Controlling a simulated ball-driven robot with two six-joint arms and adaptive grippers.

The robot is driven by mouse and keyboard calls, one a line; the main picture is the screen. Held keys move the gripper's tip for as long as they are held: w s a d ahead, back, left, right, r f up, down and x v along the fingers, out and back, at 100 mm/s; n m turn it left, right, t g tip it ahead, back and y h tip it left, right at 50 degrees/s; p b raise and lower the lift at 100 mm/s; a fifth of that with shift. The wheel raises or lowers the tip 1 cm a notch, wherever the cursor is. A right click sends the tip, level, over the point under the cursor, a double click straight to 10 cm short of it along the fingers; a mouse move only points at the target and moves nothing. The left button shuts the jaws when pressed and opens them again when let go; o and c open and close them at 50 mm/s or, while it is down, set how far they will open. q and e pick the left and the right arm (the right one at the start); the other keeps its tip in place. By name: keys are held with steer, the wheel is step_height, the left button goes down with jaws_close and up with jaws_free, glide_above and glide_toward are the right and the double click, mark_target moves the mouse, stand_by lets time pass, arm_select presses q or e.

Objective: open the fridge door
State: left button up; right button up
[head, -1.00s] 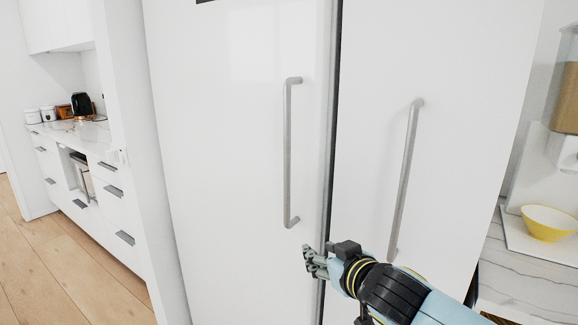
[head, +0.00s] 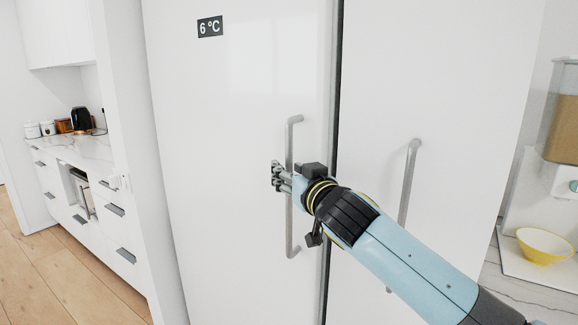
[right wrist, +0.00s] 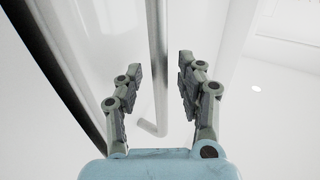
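The white fridge has two tall doors, the left door (head: 230,120) and the right door (head: 455,110), both shut with a dark gap between them. The left door has a vertical grey bar handle (head: 291,230). The right door has a similar handle (head: 409,185). My right gripper (head: 277,177) is at the middle of the left handle and covers part of it. In the right wrist view the gripper (right wrist: 152,72) is open, its fingers apart with the handle (right wrist: 160,85) showing between them. Whether they touch it is unclear. My left gripper is not in view.
A counter (head: 80,150) with drawers stands at the left.

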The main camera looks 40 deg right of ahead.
steer(key=shift+w, duration=0.3)
jaws_close()
steer(key=shift+w+f, duration=0.1)
steer(key=shift+f, duration=0.05)
stand_by(0.4)
